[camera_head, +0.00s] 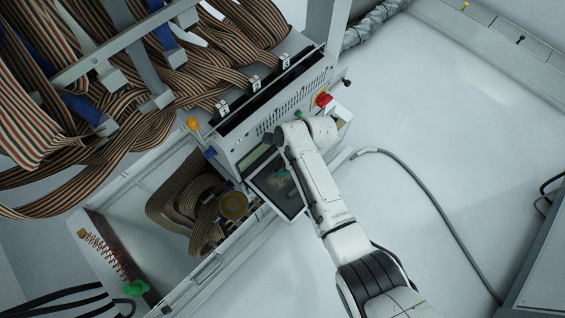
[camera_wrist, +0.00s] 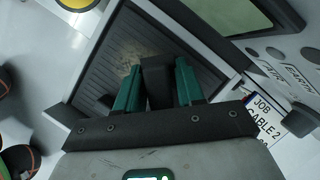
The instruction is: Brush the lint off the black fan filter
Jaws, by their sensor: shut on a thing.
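The black fan filter (camera_wrist: 112,72) is a dark ribbed panel in a pale frame in the wrist view. It also shows in the head view (camera_head: 268,184) on the machine's front, partly hidden by my arm. Tan lint (camera_wrist: 126,52) lies on its ribs, mostly towards the upper middle of what shows. My gripper (camera_wrist: 158,80) has green fingers shut on a dark block, which looks like the brush (camera_wrist: 157,72). The brush is over the filter, at the right of the lint. Its working end is hidden, so I cannot tell whether it touches the filter.
A display (camera_head: 254,156) and red button (camera_head: 323,99) sit beside the filter. Striped ribbon cables (camera_head: 190,205) fill the open bay at left. A grey hose (camera_head: 420,185) lies on the clear floor at right. A "JOB CABLE 2" label (camera_wrist: 264,118) is right of my gripper.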

